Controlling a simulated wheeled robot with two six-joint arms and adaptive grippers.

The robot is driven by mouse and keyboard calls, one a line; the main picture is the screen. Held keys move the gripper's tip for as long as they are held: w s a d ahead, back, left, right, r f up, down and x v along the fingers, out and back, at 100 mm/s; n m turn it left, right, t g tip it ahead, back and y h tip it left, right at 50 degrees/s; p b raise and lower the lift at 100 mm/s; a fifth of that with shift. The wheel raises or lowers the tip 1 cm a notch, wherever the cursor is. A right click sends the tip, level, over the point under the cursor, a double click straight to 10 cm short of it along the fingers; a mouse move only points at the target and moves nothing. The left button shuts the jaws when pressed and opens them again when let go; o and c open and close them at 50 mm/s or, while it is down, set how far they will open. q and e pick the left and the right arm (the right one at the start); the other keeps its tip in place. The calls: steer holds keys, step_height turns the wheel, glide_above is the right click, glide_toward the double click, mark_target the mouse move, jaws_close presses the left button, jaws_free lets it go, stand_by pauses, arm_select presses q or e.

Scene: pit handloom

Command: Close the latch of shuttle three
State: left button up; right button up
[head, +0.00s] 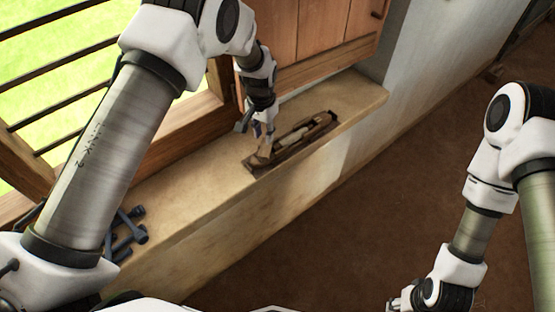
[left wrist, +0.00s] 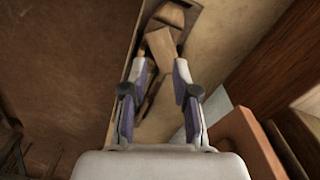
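A long dark wooden shuttle (head: 301,137) lies on the stone ledge in the head view, with a pale roll in its hollow. My left gripper (head: 262,135) points down over its near end. In the left wrist view my left gripper (left wrist: 159,70) has its two fingers apart, with a light wooden piece (left wrist: 161,44), perhaps the latch, showing just beyond and between the tips. It seems tilted up from the shuttle; I cannot tell whether the fingers touch it. No number shows on the shuttle. My right gripper (head: 402,300) is partly visible at the bottom edge, its fingers unclear.
The ledge (head: 205,190) runs below a barred window (head: 50,75) and a wooden cabinet (head: 325,35). Several dark tools (head: 128,236) lie on its near left part. The ledge drops off to a brown floor (head: 420,150). Bare ledge lies between tools and shuttle.

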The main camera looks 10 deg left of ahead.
mark_target(265, 151)
arm_select(q)
steer(key=shift+d+f, duration=0.15)
steer(key=shift+f, duration=0.15)
steer(key=f, duration=0.4)
steer(key=f+p, duration=0.1)
steer(key=f, duration=0.1)
steer(key=shift+w+f, duration=0.2)
steer(key=shift+w, duration=0.1)
steer(key=shift+s+f, duration=0.1)
steer(key=shift+f, duration=0.4)
